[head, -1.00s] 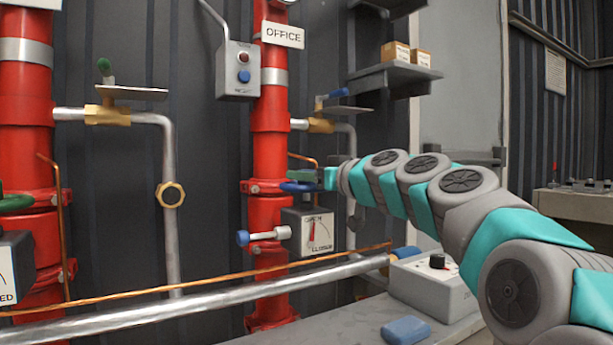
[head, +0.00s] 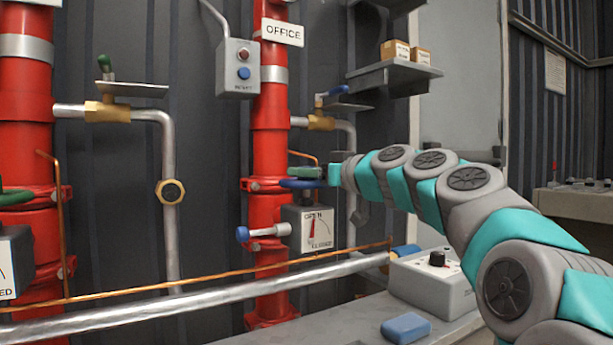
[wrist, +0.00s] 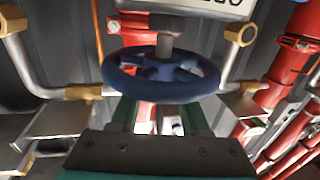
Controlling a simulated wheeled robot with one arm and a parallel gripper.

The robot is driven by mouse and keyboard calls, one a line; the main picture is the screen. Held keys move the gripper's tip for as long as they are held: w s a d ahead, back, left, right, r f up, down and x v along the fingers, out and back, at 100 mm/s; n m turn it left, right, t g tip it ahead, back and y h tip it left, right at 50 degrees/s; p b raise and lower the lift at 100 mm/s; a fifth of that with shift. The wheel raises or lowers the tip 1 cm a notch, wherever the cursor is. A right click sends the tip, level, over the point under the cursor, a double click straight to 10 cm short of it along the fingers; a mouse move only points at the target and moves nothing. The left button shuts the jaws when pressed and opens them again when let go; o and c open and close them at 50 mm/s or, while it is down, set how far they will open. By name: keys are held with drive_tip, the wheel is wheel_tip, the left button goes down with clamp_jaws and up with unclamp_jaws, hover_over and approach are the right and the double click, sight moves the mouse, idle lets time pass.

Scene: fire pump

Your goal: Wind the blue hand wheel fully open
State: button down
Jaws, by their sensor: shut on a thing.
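The blue hand wheel (head: 298,184) sits on the red pipe under the OFFICE sign. Its ring, spokes and central hub show in the wrist view (wrist: 165,80). My gripper (head: 308,174) reaches it from the right and is shut on its rim. In the wrist view the gripper fingers (wrist: 158,108) meet the near side of the rim, and their exact contact is partly hidden by the wheel. Below the wheel is an indicator box (head: 322,232) marked OPEN and CLOSED, with a red needle pointing up near OPEN.
A blue-tipped lever (head: 262,233) sticks out left of the indicator. A silver pipe (head: 200,312) and a thin copper pipe cross in front, low down. A grey control box (head: 432,280) and a blue block (head: 406,328) are on the bench. A green wheel (head: 15,197) is far left.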

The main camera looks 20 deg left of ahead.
drive_tip(key=shift+w+n+g+y, duration=0.15)
drive_tip(key=shift+n+g+y, duration=0.55)
drive_tip(key=shift+n+g, duration=0.65)
drive_tip(key=g+p, duration=0.1)
drive_tip(key=n+g+p, duration=0.1)
drive_tip(key=g, duration=0.1)
drive_tip(key=shift+r+y, duration=0.2)
drive_tip(key=shift+y, duration=0.1)
drive_tip(key=n+g+p, duration=0.2)
drive_tip(key=g+p, duration=0.1)
drive_tip(key=p, duration=0.1)
drive_tip(key=shift+p, duration=0.4)
drive_tip(key=shift+n+g+p, duration=0.25)
drive_tip(key=shift+g+p, duration=0.3)
drive_tip(key=shift+p, duration=0.25)
drive_tip(key=shift+s+f+n+g+p, duration=0.1)
drive_tip(key=shift+s+n+g+p, duration=0.1)
drive_tip(key=shift+n+g+p, duration=0.25)
drive_tip(key=shift+c, duration=1.9)
unclamp_jaws()
drive_tip(key=shift+d+f, duration=0.1)
